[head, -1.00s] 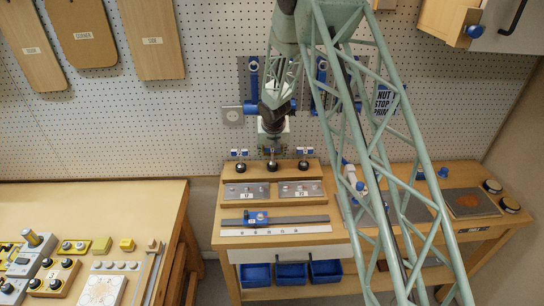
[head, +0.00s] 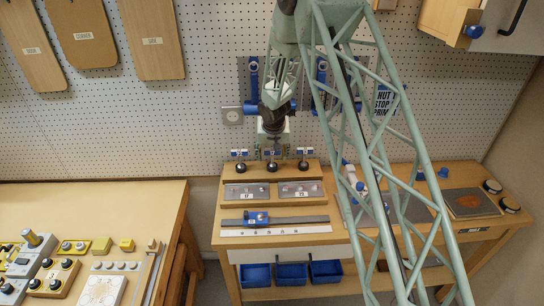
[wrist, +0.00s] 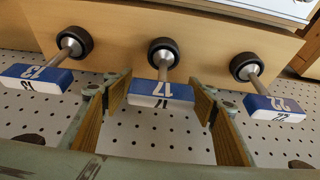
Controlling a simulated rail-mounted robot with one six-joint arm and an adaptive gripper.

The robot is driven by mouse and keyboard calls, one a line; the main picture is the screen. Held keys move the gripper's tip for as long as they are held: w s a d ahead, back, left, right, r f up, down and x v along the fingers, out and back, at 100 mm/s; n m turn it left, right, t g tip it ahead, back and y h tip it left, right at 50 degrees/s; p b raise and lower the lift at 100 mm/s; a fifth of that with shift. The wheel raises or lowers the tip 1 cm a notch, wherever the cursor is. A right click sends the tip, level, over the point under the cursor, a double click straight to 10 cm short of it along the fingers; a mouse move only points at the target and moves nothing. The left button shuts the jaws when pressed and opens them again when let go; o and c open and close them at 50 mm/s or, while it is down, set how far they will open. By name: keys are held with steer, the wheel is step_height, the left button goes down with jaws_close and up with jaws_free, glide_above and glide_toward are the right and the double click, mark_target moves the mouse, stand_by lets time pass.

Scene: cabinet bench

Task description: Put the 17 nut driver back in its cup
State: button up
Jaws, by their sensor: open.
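The 17 nut driver (wrist: 160,92), with its blue-and-white block marked 17, stands in the middle of a row of three. In the wrist view its metal shaft runs into a round black cup (wrist: 162,47) on the wooden stand. My gripper (wrist: 160,104) is open, with one finger on each side of the block and gaps visible on both sides. In the head view my gripper (head: 272,146) is above the middle driver, and the blue block (head: 272,153) shows below it. How deep the shaft sits in the cup is not clear.
The 13 driver (wrist: 37,77) and 22 driver (wrist: 273,107) stand in black cups on either side, close to my fingers. The pegboard (head: 200,110) rises behind. Two marked metal plates (head: 248,192) lie in front of the stand.

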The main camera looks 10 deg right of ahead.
steer(key=shift+r, duration=0.2)
steer(key=shift+r+p, duration=0.45)
steer(key=shift+p, duration=0.4)
steer(key=v, duration=1.1)
steer(key=shift+s+r, duration=0.15)
steer(key=shift+r, duration=0.2)
